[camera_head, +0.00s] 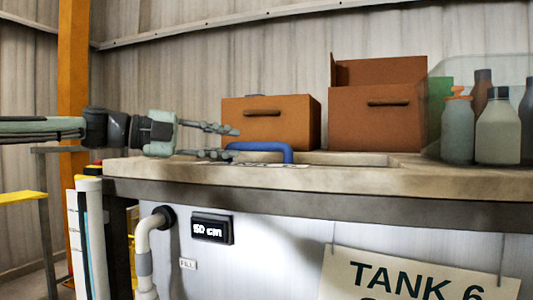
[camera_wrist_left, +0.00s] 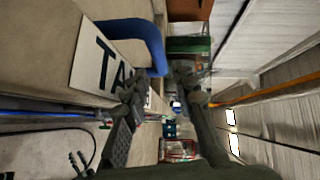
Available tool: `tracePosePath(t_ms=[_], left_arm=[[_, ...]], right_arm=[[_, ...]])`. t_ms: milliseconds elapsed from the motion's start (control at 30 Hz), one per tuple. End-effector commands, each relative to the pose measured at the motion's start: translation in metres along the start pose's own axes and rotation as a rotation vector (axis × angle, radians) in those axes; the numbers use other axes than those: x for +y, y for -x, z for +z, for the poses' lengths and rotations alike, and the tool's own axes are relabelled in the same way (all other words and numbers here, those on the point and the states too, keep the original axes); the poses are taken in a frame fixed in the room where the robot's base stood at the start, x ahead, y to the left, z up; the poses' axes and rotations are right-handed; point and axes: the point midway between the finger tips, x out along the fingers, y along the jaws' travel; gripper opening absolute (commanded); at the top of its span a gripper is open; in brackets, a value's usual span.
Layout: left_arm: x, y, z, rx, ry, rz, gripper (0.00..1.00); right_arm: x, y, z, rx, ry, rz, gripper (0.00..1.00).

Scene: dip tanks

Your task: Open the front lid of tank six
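Tank six (camera_head: 285,240) has a pale front with a sign reading "TANK 6" (camera_head: 415,280) and a beige top (camera_head: 420,178). A blue bar handle (camera_head: 265,147) stands on the top near the front edge; it also shows in the left wrist view (camera_wrist_left: 140,32). A lettered white plate (camera_wrist_left: 97,60) lies beside it. My left gripper (camera_head: 236,144) comes in level from the left. Its two fingers are apart, with the tips at the handle's left end; I cannot tell if they touch it. The fingers also show in the left wrist view (camera_wrist_left: 160,88). My right gripper is out of view.
Two brown boxes (camera_head: 262,130) (camera_head: 375,125) stand behind the handle. Several bottles (camera_head: 498,135) stand behind a clear panel at the right. A grey pipe (camera_head: 145,255) and a "50 cm" display (camera_head: 211,228) are on the front. An orange post (camera_head: 73,60) rises at the left.

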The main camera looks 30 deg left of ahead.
Motion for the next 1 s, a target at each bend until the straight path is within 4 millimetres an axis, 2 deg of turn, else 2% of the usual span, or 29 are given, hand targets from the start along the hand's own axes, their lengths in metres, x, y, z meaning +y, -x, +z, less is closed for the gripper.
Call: tracePosePath(t_ms=[167, 533, 700, 1000], left_arm=[[0.002, -0.002, -0.002, -0.016, -0.016, 0.022, 0.26], [0.004, -0.053, 0.0, -0.014, -0.013, 0.023, 0.26], [0.003, -0.069, 0.0, -0.015, -0.015, 0.021, 0.26], [0.002, -0.075, 0.0, -0.015, -0.016, 0.018, 0.26]], right_arm=[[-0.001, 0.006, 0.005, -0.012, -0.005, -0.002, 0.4], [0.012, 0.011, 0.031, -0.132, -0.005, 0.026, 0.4], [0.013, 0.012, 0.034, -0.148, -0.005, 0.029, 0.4], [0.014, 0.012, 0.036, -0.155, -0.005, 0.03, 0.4]])
